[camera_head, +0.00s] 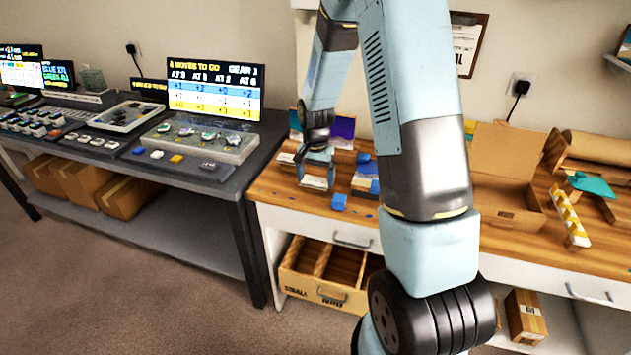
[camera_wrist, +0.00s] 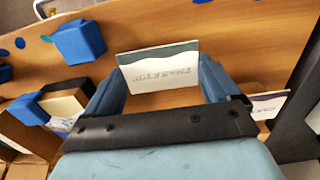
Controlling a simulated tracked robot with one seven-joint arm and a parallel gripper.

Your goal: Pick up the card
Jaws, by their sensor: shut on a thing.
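The card (camera_wrist: 160,70) is a pale rectangle with a grey-green band along its top edge and lettering that appears inverted. In the wrist view it sits between the two blue fingers of my gripper (camera_wrist: 162,84), which is shut on it. In the head view my gripper (camera_head: 316,184) points down over the left part of the wooden worktop; the card is too small to make out clearly there. A second similar card (camera_wrist: 268,106) lies just right of the right finger in the wrist view, partly hidden by it.
Blue blocks (camera_wrist: 78,42) stand left of the fingers; one (camera_head: 339,201) shows near the worktop's front edge. An open cardboard box (camera_head: 505,200) and a yellow-and-white stepped rack (camera_head: 570,216) are to the right. A dark bench with screens (camera_head: 215,88) adjoins on the left.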

